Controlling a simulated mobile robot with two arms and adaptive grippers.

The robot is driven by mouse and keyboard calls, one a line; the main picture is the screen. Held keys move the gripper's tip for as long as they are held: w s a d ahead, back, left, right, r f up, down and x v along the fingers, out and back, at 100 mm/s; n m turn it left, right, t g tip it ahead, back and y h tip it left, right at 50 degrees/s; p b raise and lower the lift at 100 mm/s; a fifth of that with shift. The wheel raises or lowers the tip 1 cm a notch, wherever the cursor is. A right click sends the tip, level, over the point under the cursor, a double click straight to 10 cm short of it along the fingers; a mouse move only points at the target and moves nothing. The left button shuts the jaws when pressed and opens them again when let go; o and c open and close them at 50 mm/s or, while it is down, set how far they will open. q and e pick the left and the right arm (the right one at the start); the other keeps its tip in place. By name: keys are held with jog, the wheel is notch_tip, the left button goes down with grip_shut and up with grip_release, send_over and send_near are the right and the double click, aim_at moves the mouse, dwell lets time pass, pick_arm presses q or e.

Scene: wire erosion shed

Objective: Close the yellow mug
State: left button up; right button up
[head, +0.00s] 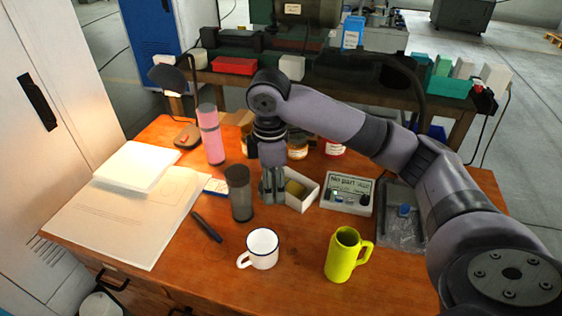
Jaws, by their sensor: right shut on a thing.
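The yellow mug (340,262) stands upright at the front of the wooden table, its handle to the right and its top open. My right gripper (272,198) points down between a dark grey cylinder and a small white open box (304,200). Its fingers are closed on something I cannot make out. A dull yellow round piece (295,188) is in the box; I cannot tell whether it is a lid or whether the fingers touch it. My left gripper is out of view.
A white enamel mug (262,249) stands left of the yellow mug. The dark grey cylinder (240,195) and a pink bottle (210,138) stand further left. A display device (346,194) and a grey tray (399,237) are on the right. The front table edge is clear.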

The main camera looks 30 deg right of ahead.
jog(key=s+a+f+m, duration=0.3)
jog(key=s+a+m, duration=0.4)
jog(key=s+m, duration=0.3)
jog(key=shift+s+a+m, duration=0.35)
jog(key=shift+a+m, duration=0.05)
jog(key=shift+m, duration=0.9)
